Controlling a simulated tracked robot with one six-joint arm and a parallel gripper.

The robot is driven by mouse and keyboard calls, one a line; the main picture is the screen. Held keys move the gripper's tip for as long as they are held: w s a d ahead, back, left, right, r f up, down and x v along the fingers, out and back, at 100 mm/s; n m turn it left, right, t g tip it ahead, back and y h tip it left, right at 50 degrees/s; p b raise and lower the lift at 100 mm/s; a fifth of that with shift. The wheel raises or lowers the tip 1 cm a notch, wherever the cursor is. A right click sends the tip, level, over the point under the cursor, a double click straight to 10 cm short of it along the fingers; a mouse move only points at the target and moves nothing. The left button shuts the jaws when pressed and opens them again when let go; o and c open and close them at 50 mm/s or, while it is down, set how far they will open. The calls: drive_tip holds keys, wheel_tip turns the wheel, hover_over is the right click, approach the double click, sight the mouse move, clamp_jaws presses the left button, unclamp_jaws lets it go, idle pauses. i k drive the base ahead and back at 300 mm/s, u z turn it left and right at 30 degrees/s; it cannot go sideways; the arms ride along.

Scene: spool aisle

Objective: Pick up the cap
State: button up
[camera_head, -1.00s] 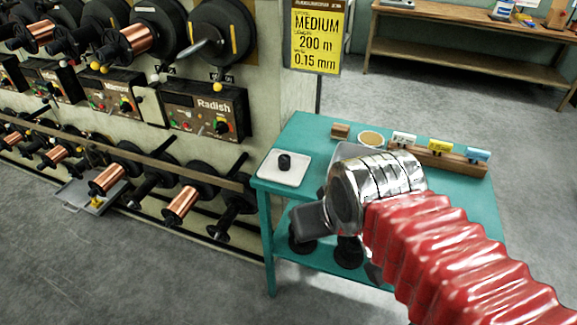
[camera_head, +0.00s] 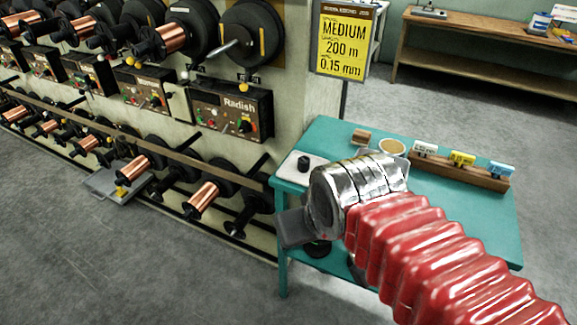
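A small black cylinder, which looks like the cap (camera_head: 303,163), stands on a white tray (camera_head: 288,168) at the table's left corner. My gripper (camera_head: 292,228) is a dark grey block below the tray in the picture, at the end of my chrome wrist and red ribbed arm. It appears in front of the table's left edge, apart from the cap. Its fingers are seen edge-on, so I cannot tell whether they are open or shut. My wrist hides the tray's right part.
The teal table (camera_head: 470,220) also bears a wooden block (camera_head: 361,136), a round dish (camera_head: 391,146) and a wooden card rack (camera_head: 462,173). A wall of copper spools (camera_head: 203,193) stands at left. A wooden bench (camera_head: 480,45) is behind. Grey floor is free in front.

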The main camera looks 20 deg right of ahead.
sight(304, 166)
drive_tip(key=u, duration=0.25)
drive_tip(key=i, duration=1)
drive_tip(key=z, duration=0.05)
